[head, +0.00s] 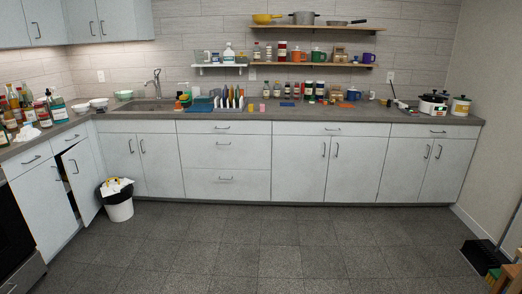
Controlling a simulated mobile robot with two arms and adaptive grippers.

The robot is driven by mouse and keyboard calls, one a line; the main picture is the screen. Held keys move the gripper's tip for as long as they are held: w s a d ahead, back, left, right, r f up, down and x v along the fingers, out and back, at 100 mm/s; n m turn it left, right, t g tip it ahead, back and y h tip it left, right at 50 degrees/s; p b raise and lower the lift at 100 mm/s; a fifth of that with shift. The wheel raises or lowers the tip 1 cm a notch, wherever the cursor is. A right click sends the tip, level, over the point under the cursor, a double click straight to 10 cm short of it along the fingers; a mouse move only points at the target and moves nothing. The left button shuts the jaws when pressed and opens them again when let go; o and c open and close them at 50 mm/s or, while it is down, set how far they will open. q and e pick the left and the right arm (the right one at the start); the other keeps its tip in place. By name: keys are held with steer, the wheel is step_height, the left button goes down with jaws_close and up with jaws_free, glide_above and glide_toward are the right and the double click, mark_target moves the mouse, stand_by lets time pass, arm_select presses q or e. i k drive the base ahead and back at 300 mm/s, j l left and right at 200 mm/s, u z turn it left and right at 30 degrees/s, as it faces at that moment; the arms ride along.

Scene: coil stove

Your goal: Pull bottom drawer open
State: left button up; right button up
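A stack of white drawers stands in the middle of the back cabinets. Neither of my grippers is in view.
The tiled floor (230,240) before the drawers is clear. A white bin (120,209) stands left of them, near a partly open cabinet door (82,180). A dustpan (483,254) is at the right. The counter (330,118) holds many items.

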mark_target(200, 184)
steer(key=i+z, duration=0.15)
steer(key=i, duration=2.1)
